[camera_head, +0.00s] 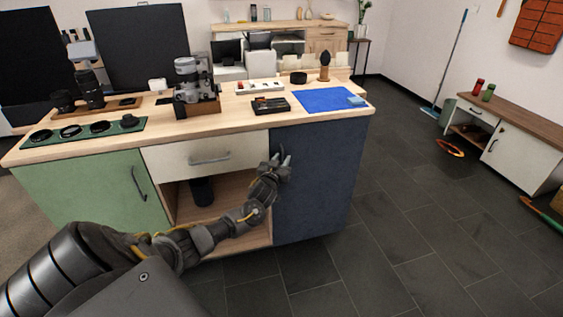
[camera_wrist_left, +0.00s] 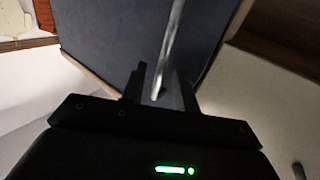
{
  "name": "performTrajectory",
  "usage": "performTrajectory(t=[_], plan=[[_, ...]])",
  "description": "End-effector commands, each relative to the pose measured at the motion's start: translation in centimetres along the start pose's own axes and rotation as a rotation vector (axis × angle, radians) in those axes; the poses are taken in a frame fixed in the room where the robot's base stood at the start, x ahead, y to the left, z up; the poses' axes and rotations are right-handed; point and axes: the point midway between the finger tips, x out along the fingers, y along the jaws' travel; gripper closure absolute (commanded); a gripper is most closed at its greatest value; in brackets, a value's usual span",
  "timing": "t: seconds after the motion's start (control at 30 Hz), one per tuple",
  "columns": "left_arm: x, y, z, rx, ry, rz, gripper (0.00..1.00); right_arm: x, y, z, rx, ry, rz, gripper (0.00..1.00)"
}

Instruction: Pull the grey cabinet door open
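The grey cabinet door (camera_head: 318,185) is the dark blue-grey panel at the right of the counter in the head view. It looks shut. It fills the upper middle of the left wrist view (camera_wrist_left: 125,35). Its metal handle (camera_wrist_left: 172,45) runs down between my left fingers there. My left gripper (camera_head: 281,158) is at the door's upper left edge, and the wrist view shows its fingers (camera_wrist_left: 160,90) apart, on either side of the handle. I cannot tell whether they touch it. In the head view the gripper hides most of the handle. My right gripper is not in view.
A white drawer (camera_head: 180,157) and an open shelf with a dark bin (camera_head: 202,191) are left of the door. A green door (camera_head: 85,190) is further left. A camera (camera_head: 190,80) and a blue mat (camera_head: 322,100) are on the countertop.

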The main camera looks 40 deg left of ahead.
Motion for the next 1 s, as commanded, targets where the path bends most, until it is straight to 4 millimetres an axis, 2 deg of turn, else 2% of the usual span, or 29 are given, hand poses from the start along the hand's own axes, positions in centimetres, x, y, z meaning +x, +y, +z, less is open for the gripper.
performTrajectory(t=[0.17,0.4,0.87,1.0], plan=[[0.0,0.0,0.0,0.0,0.0,0.0,0.71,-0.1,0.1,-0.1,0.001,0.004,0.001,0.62],[0.0,0.0,0.0,0.0,-0.001,0.0,1.0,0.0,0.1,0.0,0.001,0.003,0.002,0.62],[-0.7,0.5,0.0,-0.002,-0.003,-0.019,1.0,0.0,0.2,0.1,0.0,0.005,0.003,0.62],[-2.2,1.6,-0.1,-0.007,-0.004,-0.071,1.0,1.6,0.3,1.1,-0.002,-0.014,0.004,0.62]])
